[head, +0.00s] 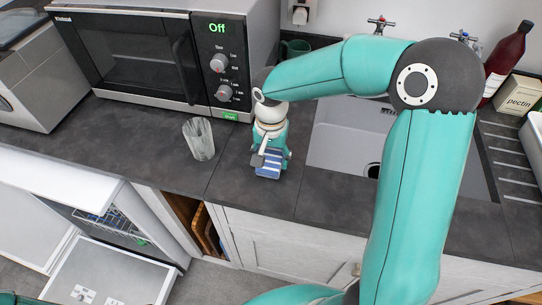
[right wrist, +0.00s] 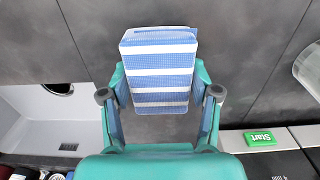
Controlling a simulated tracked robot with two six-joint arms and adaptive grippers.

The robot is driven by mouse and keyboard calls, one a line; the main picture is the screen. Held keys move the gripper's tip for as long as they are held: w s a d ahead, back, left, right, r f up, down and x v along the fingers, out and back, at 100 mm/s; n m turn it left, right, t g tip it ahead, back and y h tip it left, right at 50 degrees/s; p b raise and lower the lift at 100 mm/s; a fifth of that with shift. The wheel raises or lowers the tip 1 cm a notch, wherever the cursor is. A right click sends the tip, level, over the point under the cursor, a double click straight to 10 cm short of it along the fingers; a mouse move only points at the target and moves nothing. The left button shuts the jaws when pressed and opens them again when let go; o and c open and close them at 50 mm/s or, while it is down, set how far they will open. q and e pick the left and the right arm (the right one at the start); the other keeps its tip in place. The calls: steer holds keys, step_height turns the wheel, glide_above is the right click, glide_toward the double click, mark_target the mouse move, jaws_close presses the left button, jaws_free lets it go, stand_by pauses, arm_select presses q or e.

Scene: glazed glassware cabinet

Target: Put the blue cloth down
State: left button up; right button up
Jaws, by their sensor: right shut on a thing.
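The blue cloth (head: 267,172) is a folded pad with blue and white stripes. My right gripper (head: 270,158) is shut on it above the dark worktop, near its front edge, with its fingers pointing down. In the right wrist view the cloth (right wrist: 159,70) sits between the two fingers of the gripper (right wrist: 160,96), one on each side. Whether the cloth touches the worktop I cannot tell. My left gripper is out of view.
A clear glass (head: 200,139) stands left of the right gripper. Behind are a microwave (head: 150,55) and a green mug (head: 294,48). A sink (head: 345,140) lies to the right, with a dark red bottle (head: 506,62) and a pectin box (head: 519,95) beyond. Bare worktop (head: 225,178) surrounds the cloth.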

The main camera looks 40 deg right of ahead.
mark_target(271, 157)
steer(key=shift+f, duration=0.1)
steer(key=o, duration=1)
step_height(271, 157, up, 12)
steer(key=shift+r, duration=0.2)
steer(key=shift+f, duration=0.1)
stand_by(0.3)
